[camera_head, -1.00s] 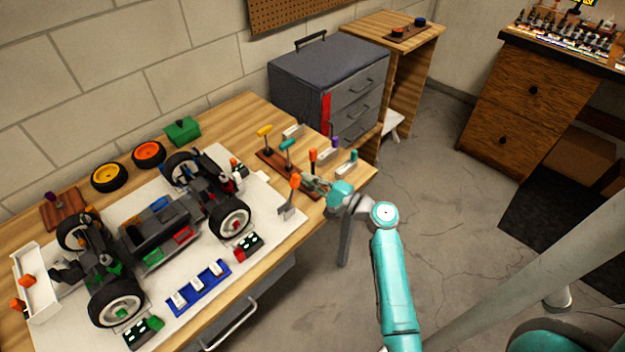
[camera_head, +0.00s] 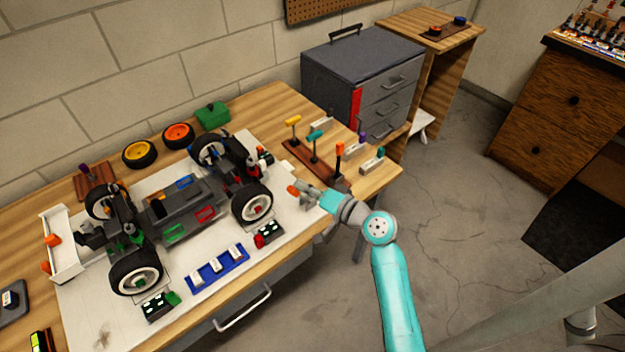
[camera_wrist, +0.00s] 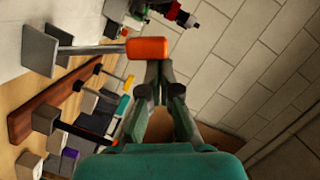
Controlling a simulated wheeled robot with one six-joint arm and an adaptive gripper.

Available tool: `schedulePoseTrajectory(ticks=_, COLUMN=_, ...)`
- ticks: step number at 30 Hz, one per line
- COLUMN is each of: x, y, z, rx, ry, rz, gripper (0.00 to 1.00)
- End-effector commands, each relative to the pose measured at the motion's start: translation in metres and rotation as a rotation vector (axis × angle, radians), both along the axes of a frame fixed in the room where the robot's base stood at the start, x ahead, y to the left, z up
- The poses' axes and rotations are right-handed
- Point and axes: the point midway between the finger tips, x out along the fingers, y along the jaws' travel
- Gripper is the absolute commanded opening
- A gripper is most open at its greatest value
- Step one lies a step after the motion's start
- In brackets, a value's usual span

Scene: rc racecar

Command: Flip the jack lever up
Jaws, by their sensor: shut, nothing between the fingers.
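The jack lever has an orange handle (camera_head: 293,189) on a metal rod. In the head view the handle shows low, just left of my fingertips, and the gripper hides most of the rod and base. In the wrist view the orange handle (camera_wrist: 147,50) and its rod run across to a grey base block (camera_wrist: 40,50). My gripper (camera_head: 301,189) is shut and empty at the right end of the white mat. In the wrist view its fingertips (camera_wrist: 158,68) lie close beside the handle's end; I cannot tell whether they touch it.
The RC car (camera_head: 180,205) stands on the white mat left of my gripper. A wooden rack (camera_head: 308,158) with yellow, teal and orange handled tools stands close behind it. A blue tray (camera_head: 217,269) lies in front of the car. Open floor lies right of the table.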

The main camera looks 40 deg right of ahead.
Motion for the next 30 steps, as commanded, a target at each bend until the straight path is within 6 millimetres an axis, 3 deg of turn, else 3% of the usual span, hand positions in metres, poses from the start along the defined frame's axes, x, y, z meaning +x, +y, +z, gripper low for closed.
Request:
schedulePoseTrajectory(ticks=12, x=-0.001, y=0.021, z=-0.008, rx=-0.193, ry=-0.006, rz=0.001, gripper=0.0)
schedulePoseTrajectory(ticks=30, x=-0.001, y=0.025, z=-0.013, rx=-0.22, ry=-0.001, rz=0.004, gripper=0.0)
